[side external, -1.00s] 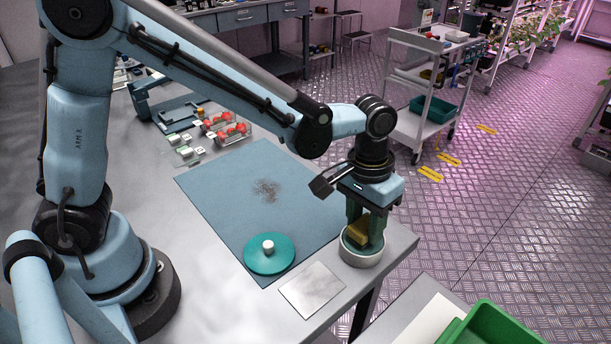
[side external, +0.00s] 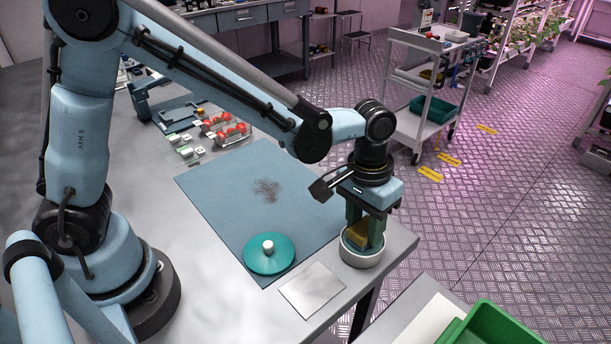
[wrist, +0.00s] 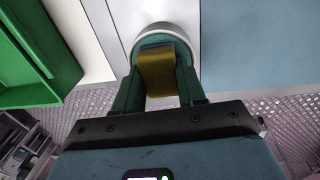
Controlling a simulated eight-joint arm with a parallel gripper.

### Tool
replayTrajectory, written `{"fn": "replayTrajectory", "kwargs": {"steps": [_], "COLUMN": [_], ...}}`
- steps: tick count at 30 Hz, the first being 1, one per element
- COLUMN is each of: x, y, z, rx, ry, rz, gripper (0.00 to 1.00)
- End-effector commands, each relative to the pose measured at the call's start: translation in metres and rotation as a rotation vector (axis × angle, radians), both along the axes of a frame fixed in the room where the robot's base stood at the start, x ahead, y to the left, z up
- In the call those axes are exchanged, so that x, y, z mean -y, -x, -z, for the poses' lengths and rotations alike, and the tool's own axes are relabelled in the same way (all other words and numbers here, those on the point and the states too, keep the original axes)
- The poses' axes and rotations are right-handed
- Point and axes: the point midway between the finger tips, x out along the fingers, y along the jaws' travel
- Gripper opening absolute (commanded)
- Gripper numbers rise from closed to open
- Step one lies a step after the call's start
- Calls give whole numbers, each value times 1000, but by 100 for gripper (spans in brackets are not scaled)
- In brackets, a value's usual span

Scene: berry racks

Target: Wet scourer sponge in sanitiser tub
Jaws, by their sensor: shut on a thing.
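The scourer sponge (side external: 358,233) is yellow and sits between the two green fingers of my gripper (side external: 364,236), which are shut on it. The sanitiser tub (side external: 362,259) is a round white tub near the table's right corner. My fingertips and the sponge's lower part are down inside its rim, so the sponge's lower end is hidden in the side view. In the wrist view the yellow sponge (wrist: 158,75) is held between the fingers, over the tub (wrist: 163,29). The teal lid (side external: 269,256) with a white knob lies on the mat, left of the tub.
A blue mat (side external: 230,190) with a dark gritty smudge (side external: 266,189) covers the table's middle. A bare metal plate (side external: 312,289) lies at the front edge. Punnets of red berries (side external: 226,128) stand behind. A green crate (side external: 495,328) is below at right.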

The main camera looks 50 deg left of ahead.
Motion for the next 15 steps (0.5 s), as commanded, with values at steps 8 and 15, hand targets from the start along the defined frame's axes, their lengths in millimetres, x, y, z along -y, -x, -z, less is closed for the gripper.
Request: {"fn": "replayTrajectory", "kwargs": {"steps": [8, 15], "x": [0, 0], "y": [0, 0], "z": [-9, -27], "rx": [0, 0], "ry": [0, 0], "rz": [0, 0], "gripper": [15, 15]}}
